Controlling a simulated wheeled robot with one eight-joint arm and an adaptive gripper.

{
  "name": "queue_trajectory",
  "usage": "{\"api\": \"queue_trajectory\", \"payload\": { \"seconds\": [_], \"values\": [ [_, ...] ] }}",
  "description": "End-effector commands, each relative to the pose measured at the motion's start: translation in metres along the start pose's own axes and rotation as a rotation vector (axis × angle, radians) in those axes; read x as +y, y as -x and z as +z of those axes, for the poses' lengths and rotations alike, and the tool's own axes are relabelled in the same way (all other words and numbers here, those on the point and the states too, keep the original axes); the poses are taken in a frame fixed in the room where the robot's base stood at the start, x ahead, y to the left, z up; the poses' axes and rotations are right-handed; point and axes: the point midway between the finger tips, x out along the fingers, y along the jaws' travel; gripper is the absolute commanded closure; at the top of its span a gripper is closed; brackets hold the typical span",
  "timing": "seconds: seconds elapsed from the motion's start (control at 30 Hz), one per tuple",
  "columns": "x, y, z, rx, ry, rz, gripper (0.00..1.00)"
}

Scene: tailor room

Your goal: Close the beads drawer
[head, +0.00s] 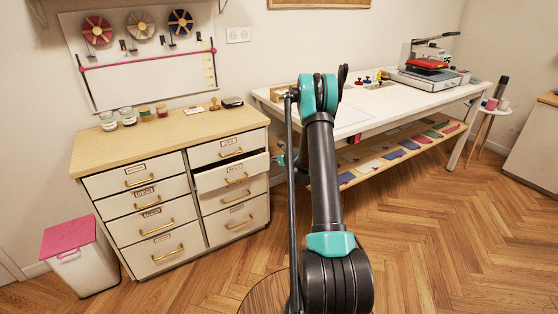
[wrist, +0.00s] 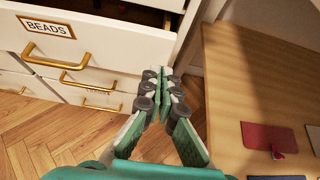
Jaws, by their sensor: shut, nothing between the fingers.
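The beads drawer (head: 222,179) is the second from the top in the right column of the white cabinet and sticks out, open. In the wrist view its front (wrist: 120,48) carries a BEADS label and a brass handle (wrist: 58,60), and its dark inside shows behind the front. My gripper (head: 280,160) is by the drawer's right end in the head view, partly hidden by my arm. In the wrist view my gripper (wrist: 162,82) is shut and empty, with its fingertips close to the right end of the drawer front. I cannot tell whether they touch it.
The cabinet's wooden top (head: 165,133) holds jars and small items. A white work table (head: 375,98) with a lower wooden shelf (head: 400,148) stands close on the right. A white bin with a pink lid (head: 69,237) stands at the left.

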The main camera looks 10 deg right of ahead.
Motion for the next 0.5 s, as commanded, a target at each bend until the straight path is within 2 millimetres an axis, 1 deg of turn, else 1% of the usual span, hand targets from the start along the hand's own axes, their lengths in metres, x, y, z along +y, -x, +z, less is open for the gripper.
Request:
{"api": "queue_trajectory", "payload": {
  "seconds": [0.03,0.1,0.2,0.33,0.5],
  "values": [
    [0.001,-0.011,0.000,0.000,0.002,0.001,1.00],
    [0.001,-0.024,0.000,-0.001,0.002,0.001,1.00],
    [0.001,-0.036,0.009,-0.001,0.001,0.001,1.00],
    [0.001,-0.048,0.016,0.000,0.002,0.001,1.00],
    [0.001,-0.055,0.020,0.000,0.001,0.001,1.00]
  ]
}}
